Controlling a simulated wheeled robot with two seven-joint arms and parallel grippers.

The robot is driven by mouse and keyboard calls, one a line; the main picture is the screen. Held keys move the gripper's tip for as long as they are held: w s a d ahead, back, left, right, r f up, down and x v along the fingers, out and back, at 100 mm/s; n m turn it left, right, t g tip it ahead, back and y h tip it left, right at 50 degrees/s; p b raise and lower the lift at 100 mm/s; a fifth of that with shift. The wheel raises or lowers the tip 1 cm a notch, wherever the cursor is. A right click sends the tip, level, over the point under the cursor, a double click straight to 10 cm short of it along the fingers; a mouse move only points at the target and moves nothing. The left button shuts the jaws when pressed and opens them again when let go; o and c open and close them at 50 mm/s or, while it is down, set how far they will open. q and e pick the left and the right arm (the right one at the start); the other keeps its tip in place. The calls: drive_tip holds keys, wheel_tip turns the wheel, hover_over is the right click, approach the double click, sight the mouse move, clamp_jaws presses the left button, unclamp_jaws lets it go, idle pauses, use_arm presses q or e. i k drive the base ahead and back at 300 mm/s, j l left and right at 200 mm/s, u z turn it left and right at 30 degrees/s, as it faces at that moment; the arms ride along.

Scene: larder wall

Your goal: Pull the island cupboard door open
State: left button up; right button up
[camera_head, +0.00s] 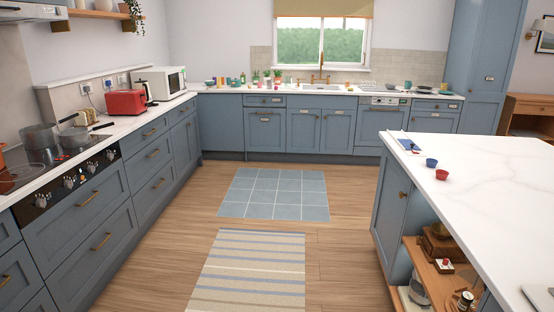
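The kitchen island (470,170) stands at the right with a white marble top. Its blue cupboard door (390,215) is on the island's left side, toward the far end, and looks closed. A small brass knob (403,195) sits near the door's upper edge, close to the open shelves. Neither of my grippers shows in the head view, so nothing is seen touching the door.
Open island shelves (447,272) hold a grinder and jars. Two small bowls, blue (431,162) and red (441,174), stand on the top. A striped rug (250,270) and a tiled-pattern mat (275,193) lie on the floor. The aisle is free of obstacles.

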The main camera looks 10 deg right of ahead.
sight(394, 192)
drive_tip(key=i+l+z, duration=0.5)
drive_tip(key=i+z, duration=0.3)
drive_tip(key=i, duration=0.15)
drive_tip(key=i+l+z, duration=0.2)
drive_tip(key=i+j+z, duration=0.35)
drive_tip(key=i+j, duration=0.25)
drive_tip(key=i, duration=0.25)
drive_tip(key=i+j+z, duration=0.35)
drive_tip(key=i+j, duration=0.4)
